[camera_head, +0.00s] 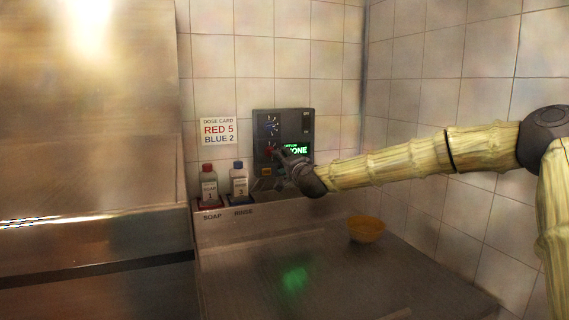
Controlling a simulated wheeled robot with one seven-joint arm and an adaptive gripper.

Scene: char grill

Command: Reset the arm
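My gripper (284,165) is at the end of my outstretched arm, which reaches in from the right. It is in front of the lower part of a dark control panel (290,119) on the tiled wall. The panel has a blue dial (271,126), a red part (271,148) and a green lit display (297,150) reading "ONE", its start perhaps hidden. An orange button (266,171) shows just left of the gripper. The fingers are small and dark, and I cannot tell whether they are open or touching the panel.
A red-capped bottle (209,185) and a blue-capped bottle (239,181) stand left of the gripper, on a ledge marked SOAP and RINSE. A dose card (218,131) reads RED 5, BLUE 2. A yellow bowl (366,229) sits on the metal counter (330,285), otherwise clear.

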